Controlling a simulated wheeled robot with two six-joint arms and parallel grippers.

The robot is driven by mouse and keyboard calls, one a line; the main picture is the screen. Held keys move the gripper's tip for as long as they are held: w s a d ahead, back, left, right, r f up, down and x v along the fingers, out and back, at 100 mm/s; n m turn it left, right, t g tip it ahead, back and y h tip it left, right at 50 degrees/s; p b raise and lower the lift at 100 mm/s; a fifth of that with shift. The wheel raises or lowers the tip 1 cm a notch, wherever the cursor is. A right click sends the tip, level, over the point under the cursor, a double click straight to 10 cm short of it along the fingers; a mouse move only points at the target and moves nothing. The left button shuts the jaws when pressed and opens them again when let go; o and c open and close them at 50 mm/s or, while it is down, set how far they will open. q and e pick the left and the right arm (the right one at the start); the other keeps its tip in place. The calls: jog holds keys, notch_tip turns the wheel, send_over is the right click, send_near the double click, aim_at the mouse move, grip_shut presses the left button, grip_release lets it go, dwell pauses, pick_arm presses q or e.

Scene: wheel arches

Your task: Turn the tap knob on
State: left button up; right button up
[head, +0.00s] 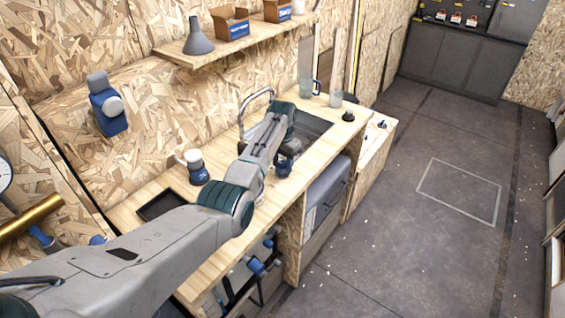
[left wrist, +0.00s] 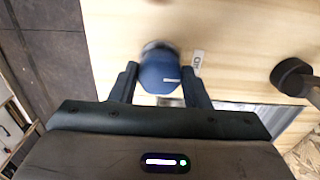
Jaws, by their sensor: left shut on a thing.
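The blue tap knob (left wrist: 160,74) stands up from the light wooden worktop in the left wrist view. A small white label (left wrist: 198,60) with dark lettering lies beside it; I cannot read it surely. My left gripper (left wrist: 160,84) has one finger on each side of the knob and is shut on it. In the head view, the left gripper (head: 284,164) is low over the worktop's front edge, in front of the sink (head: 312,124). A curved metal tap spout (head: 256,96) rises behind my arm. My right gripper is not in view.
Glass jugs (head: 310,87) stand behind the sink. A dark round-headed piece (left wrist: 295,77) is right of the knob. The floor (head: 400,240) is clear.

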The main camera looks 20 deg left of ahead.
pick_arm(q)
jog(key=shift+r+m, duration=0.1)
jog(key=shift+m, duration=0.3)
jog(key=shift+m+p, duration=0.75)
jog(key=shift+m, duration=0.25)
jog(key=m+p, duration=0.1)
jog(key=m, duration=0.3)
jog(key=shift+m, duration=0.3)
jog(key=m+p, duration=0.1)
jog(key=m, duration=0.4)
jog(key=shift+p, duration=0.3)
jog(key=m, duration=0.3)
jog(key=shift+m, duration=0.3)
jog(key=shift+w+m+p, duration=0.1)
jog(key=shift+m+p, duration=0.2)
jog(key=shift+m, duration=0.7)
